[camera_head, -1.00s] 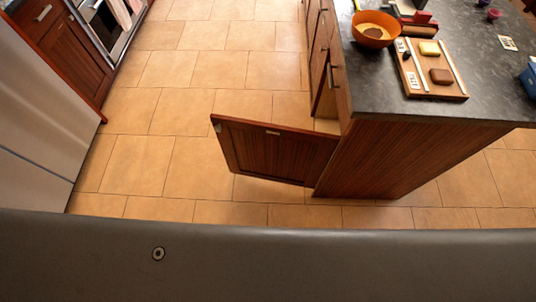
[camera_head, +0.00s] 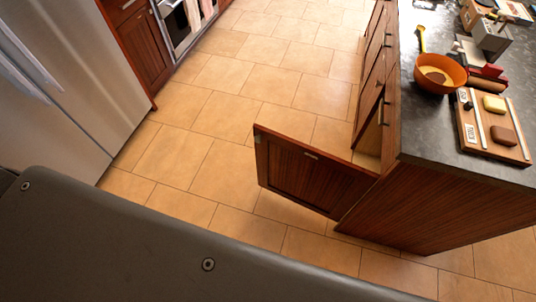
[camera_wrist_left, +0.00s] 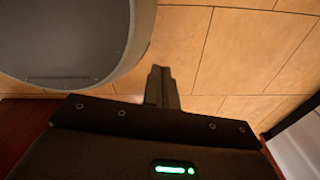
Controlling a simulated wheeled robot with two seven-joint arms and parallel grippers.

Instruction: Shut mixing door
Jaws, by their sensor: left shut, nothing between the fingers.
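The mixing door is most likely the open wooden cabinet door (camera_head: 308,170) at the near end of the island. It is hinged at its right side by the island's corner and swings out wide over the floor. My left gripper (camera_wrist_left: 162,72) shows in the left wrist view, shut and empty, over bare floor tiles. No door shows clearly near its fingertips. Neither gripper is in the head view, so their distance to the door cannot be told. My right gripper is not in view.
The island counter (camera_head: 440,135) carries an orange bowl (camera_head: 441,74) and a wooden board (camera_head: 490,150) with small items. A steel refrigerator (camera_head: 70,85) stands at the left, with an oven (camera_head: 180,22) beyond. The tiled floor (camera_head: 225,115) between them is clear.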

